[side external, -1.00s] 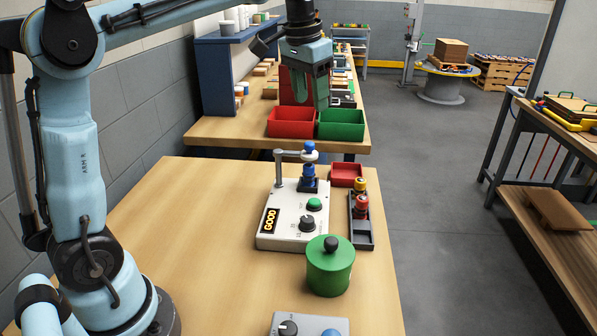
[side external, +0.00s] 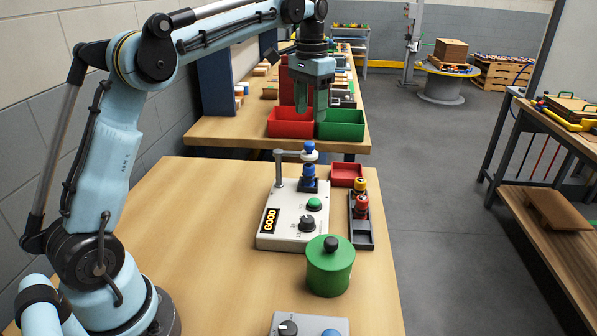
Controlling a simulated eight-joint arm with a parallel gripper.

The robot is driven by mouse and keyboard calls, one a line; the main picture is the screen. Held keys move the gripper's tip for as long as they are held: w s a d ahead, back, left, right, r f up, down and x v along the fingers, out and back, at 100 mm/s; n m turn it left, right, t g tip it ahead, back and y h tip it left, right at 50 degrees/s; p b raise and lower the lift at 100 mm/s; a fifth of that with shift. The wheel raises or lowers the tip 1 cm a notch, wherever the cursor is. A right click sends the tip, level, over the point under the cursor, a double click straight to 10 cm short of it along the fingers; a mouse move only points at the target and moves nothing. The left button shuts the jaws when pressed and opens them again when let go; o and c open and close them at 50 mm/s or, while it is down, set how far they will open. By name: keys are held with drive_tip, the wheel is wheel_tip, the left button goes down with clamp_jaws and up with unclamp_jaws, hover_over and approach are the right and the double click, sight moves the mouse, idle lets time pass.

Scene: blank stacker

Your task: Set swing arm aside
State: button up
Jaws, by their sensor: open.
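The swing arm (side external: 294,153) is a grey bar on a post at the back left of a white device (side external: 280,234) marked GOOD. Its free end, with a white and blue knob, stands over a blue piece (side external: 309,172) on a dark block. Whether the end touches the blue piece I cannot tell. My gripper (side external: 311,112) hangs above and behind the device, pointing down, open and empty. In the picture its fingers overlap the red bin and green bin on the far bench.
A dark tray (side external: 362,238) with red and yellow pieces stands right of the device, with a small red tray (side external: 347,174) behind it. A green lidded pot (side external: 330,268) stands in front. The red bin (side external: 288,124) and green bin (side external: 343,126) are behind. The table's left is clear.

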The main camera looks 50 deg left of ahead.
sight(309, 143)
drive_tip(key=shift+f, duration=3.85)
clamp_jaws()
